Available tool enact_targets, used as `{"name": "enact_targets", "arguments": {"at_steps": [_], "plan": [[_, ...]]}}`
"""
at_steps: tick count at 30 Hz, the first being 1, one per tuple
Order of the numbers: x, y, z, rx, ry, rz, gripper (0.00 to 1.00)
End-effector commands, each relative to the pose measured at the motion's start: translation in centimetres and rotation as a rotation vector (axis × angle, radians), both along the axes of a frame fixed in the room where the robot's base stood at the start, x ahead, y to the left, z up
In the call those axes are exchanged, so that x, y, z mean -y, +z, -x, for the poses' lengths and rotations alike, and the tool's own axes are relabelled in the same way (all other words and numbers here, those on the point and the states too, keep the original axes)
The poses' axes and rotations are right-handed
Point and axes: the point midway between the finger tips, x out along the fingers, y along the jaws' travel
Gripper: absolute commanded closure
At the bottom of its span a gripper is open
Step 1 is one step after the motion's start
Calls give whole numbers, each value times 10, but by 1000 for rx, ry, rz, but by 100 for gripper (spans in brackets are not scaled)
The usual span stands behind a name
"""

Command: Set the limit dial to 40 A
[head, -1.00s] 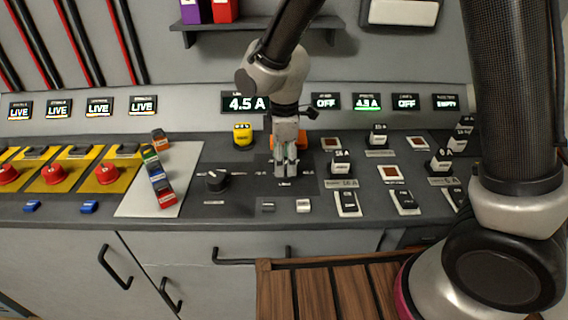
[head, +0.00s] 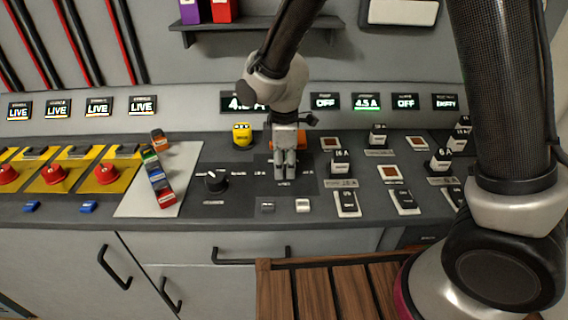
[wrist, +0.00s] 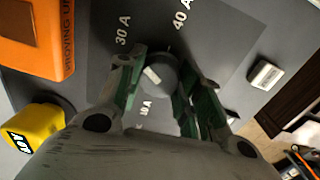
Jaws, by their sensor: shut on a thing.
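The limit dial (wrist: 160,73) is a round dark grey knob with a pale mark on its top, seen in the wrist view. Printed labels 30 A (wrist: 123,30) and 40 A (wrist: 182,15) stand on the panel beyond it. I cannot tell exactly which value the mark points to. My gripper (wrist: 161,68) is shut on the dial, with a green-padded finger on each side. In the head view my gripper (head: 285,177) points down at the panel and hides the dial. The large display (head: 234,103) behind is partly covered by my wrist.
A yellow block (head: 242,135) and an orange box (wrist: 35,38) sit close behind the dial. A black rotary knob (head: 215,180) is to the left. Two small switches (head: 303,206) lie in front. Several breakers (head: 347,203) fill the right side. A wooden surface (head: 330,292) lies below the counter.

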Motion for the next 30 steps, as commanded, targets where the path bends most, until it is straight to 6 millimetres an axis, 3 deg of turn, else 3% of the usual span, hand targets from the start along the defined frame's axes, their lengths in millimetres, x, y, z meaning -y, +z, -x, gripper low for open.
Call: {"name": "enact_targets", "arguments": {"at_steps": [8, 30], "plan": [[0, 0, 0, 0, -127, -1, 88], [-1, 1, -1, 1, -788, -2, 88]]}}
